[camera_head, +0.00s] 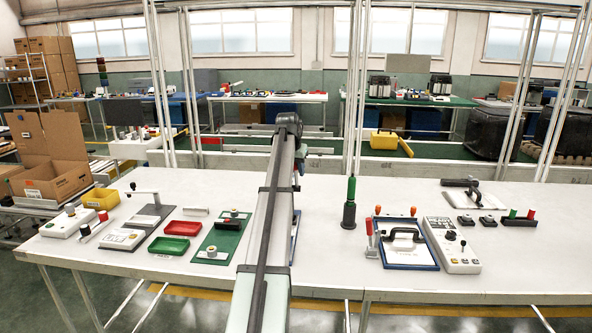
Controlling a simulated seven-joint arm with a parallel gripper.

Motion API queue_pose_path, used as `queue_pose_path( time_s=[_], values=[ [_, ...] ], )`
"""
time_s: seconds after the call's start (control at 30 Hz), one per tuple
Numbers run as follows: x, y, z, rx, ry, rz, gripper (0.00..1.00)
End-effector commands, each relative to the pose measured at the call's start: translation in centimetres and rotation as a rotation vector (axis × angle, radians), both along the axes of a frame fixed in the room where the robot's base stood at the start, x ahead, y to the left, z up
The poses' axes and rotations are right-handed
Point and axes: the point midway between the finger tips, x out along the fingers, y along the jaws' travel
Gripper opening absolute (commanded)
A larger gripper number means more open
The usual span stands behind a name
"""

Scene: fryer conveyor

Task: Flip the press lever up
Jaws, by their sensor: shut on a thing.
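No part is plainly marked as the press lever, and I cannot tell which one it is. A blue-edged board (295,224) lies mostly hidden behind my arm. A dark post with a green grip (349,203) stands upright right of my arm. A blue-framed white board (408,258) carries a black handle (405,234) and orange-tipped pegs. A black clamp-like lever (462,184) lies low over a pale plate at the back right. My arm runs up the middle of the view and hides its own end; my gripper does not show, nor what it holds.
Right are a control box with a small stick (451,245) and button blocks (519,218). The white table (330,266) is bare around the green-gripped post.

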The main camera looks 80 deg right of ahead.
Motion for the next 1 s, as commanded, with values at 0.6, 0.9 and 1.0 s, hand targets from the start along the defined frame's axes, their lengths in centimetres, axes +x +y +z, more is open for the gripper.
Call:
queue_pose_path(
  time_s=[0.6, 0.9, 1.0],
  values=[
    [0.0, -0.1, 0.0, -0.001, 0.0, 0.0, 0.58],
    [0.0, 0.1, 0.3, 0.0, 0.0, 0.0, 0.58],
    [0.1, 0.5, 1.2, -0.001, 0.0, 0.0, 0.58]
  ],
)
